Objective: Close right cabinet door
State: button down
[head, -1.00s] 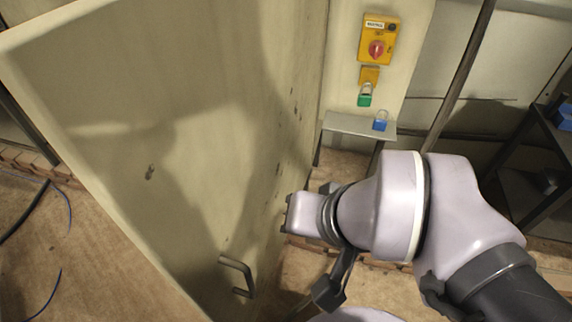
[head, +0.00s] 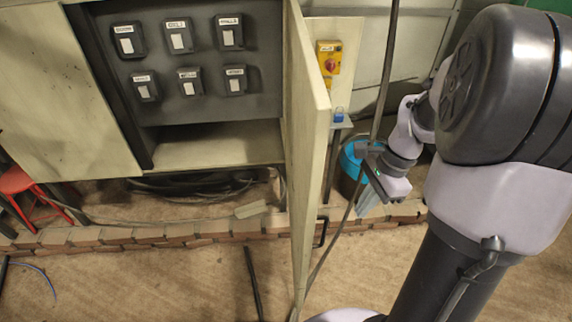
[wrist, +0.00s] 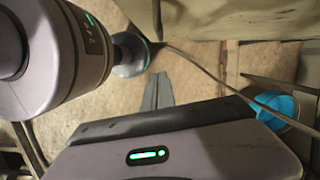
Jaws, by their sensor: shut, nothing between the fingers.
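The right cabinet door (head: 305,130) is cream and stands wide open, seen nearly edge-on in the head view. Its dark handle (head: 321,232) sticks out on the right, outer side, low down. The cabinet interior (head: 190,105) is open to view on the left of the door. My gripper (head: 366,208) is to the right of the door, on the handle side, apart from it and pointing down. Its fingers are shut and empty. In the wrist view the grey fingers (wrist: 158,92) show close together over the floor.
A left cream panel (head: 50,90) covers the cabinet's left side. A low brick edge (head: 170,234) runs along the floor. A blue bucket (head: 352,160) stands behind my gripper, and a cable passes close by. A red stool (head: 18,182) is at far left. The front floor is mostly clear.

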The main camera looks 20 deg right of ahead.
jog(key=w+a+f+b, duration=0.2)
jog(key=a+f, duration=0.3)
jog(key=f, duration=0.5)
jog(key=shift+b, duration=0.85)
jog(key=shift+a, duration=0.2)
